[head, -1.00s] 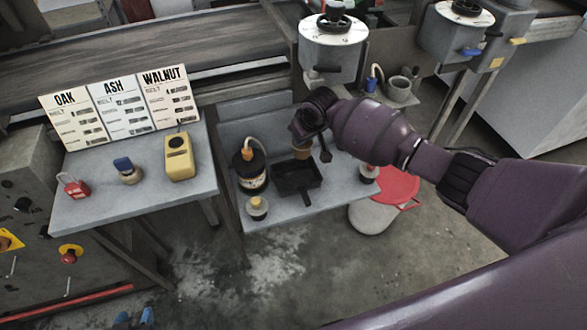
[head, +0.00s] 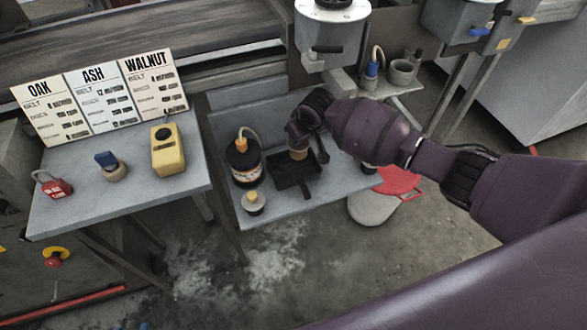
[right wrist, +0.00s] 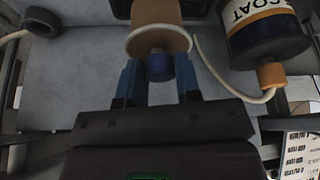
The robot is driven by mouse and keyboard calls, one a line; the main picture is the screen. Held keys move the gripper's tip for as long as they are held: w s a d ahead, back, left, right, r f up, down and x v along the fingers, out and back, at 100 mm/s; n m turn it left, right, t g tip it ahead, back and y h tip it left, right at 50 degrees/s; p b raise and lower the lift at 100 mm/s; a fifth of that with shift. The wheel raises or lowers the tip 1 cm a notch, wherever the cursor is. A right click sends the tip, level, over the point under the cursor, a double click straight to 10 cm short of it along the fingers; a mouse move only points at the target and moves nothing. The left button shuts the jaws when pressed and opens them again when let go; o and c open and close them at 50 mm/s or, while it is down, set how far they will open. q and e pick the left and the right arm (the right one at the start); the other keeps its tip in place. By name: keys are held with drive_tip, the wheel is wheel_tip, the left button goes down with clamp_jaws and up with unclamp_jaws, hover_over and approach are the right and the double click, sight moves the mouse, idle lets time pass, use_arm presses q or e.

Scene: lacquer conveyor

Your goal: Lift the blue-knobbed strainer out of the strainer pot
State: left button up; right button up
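In the right wrist view, a round blue knob (right wrist: 160,66) sits on the pale round rim of a brown pot-like body (right wrist: 157,12). My right gripper (right wrist: 160,78) has its blue fingers on either side of this knob; whether they press on it is unclear. In the head view, the brown body (head: 298,153) shows just below my right gripper, beside a black tray; the gripper's own wrist hides the knob and fingertips. I cannot tell where the strainer ends and the pot begins. My left gripper is not in view.
A black can with an orange cap and hose (head: 244,160) and a small yellow-knobbed pot (head: 253,203) stand left of the black tray (head: 292,182). A grey cup (head: 402,72) stands on a shelf behind. The left table holds a yellow box (head: 168,152) and a blue-topped item (head: 112,167).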

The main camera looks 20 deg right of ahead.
drive_tip(key=o, duration=0.4)
drive_tip(key=shift+o, duration=0.2)
drive_tip(key=p+v, duration=0.2)
drive_tip(key=v, duration=0.4)
drive_tip(key=shift+w, duration=0.15)
drive_tip(key=p+v, duration=0.1)
drive_tip(key=v, duration=0.4)
drive_tip(key=shift+f+p, duration=0.1)
drive_tip(key=shift+p, duration=0.2)
